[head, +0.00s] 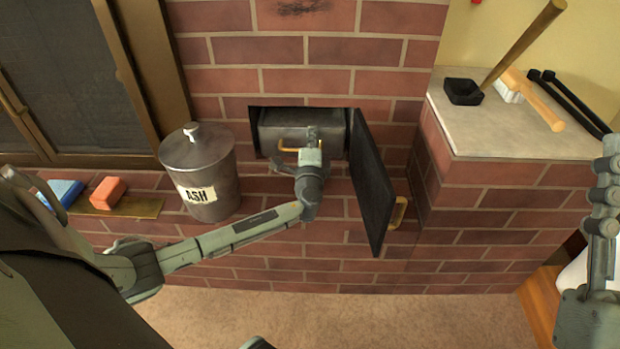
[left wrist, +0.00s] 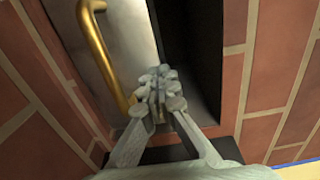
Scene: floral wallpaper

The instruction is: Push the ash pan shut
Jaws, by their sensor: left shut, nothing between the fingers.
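The ash pan (head: 283,128) is a grey metal box with a brass handle, set in a dark opening low in the brick wall. Its front also shows in the left wrist view (left wrist: 130,42), with the brass handle (left wrist: 98,52) left of my fingers. My left gripper (head: 312,138) is shut and empty, right in front of the pan's face beside the handle's right end. I cannot tell whether the fingertips touch the pan. The black door (head: 371,180) with a brass handle (head: 398,212) stands open to the right. My right gripper (head: 608,175) is at the right edge, its fingers unclear.
A lidded ash bin (head: 203,178) stands on the brick ledge left of the opening. A red block (head: 108,193) and a blue block (head: 62,192) lie farther left.

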